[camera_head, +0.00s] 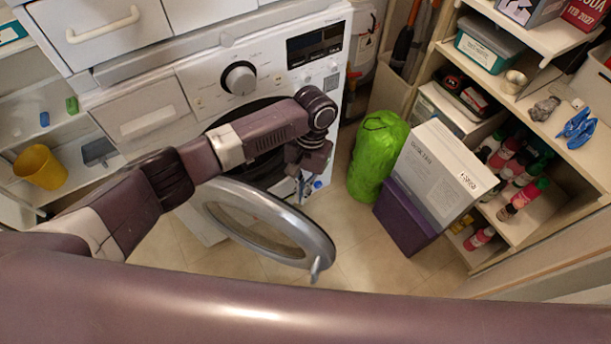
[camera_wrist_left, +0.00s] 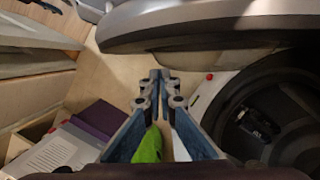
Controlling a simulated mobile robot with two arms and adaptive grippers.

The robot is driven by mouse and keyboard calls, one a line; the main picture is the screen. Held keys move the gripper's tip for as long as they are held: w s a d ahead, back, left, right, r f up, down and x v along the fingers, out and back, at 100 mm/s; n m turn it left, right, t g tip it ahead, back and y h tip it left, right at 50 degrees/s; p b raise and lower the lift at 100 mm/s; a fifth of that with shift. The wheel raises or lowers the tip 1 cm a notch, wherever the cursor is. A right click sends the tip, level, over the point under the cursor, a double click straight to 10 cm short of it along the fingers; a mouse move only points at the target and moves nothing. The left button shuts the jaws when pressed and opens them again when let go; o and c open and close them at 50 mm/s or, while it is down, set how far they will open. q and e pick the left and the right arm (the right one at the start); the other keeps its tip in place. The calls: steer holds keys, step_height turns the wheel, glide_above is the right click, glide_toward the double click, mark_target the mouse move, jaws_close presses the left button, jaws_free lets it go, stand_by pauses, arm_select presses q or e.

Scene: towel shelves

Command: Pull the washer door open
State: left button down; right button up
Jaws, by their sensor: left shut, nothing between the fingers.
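The washer (camera_head: 330,75) is white with a round control knob. Its round door (camera_head: 318,245) has a silver rim and stands swung open, out to the front over the floor. My left gripper (camera_head: 301,188) is shut and empty, at the right side of the dark door opening, between the washer front and the open door. In the left wrist view, the shut fingertips (camera_wrist_left: 160,76) point just below the door rim (camera_wrist_left: 180,22), apart from it as far as I can tell. The dark drum opening (camera_wrist_left: 228,100) is at the right there. My arm hides part of the opening in the head view. My right gripper is not in view.
A green bag (camera_head: 375,155) stands right of the washer, beside a purple box (camera_head: 400,222) with a white box (camera_head: 440,170) on it. Shelves (camera_head: 545,45) with bottles line the right. A yellow cup (camera_head: 40,167) sits on the left shelf. Floor right of the door is clear.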

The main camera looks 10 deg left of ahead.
arm_select(q)
steer(key=shift+s+a+r+p, duration=0.1)
steer(key=shift+s+a+p, duration=0.15)
steer(key=shift+s, duration=0.45)
steer(key=shift+s+a+r+p, duration=0.1)
steer(key=shift+s+a, duration=0.1)
steer(key=shift+s, duration=0.5)
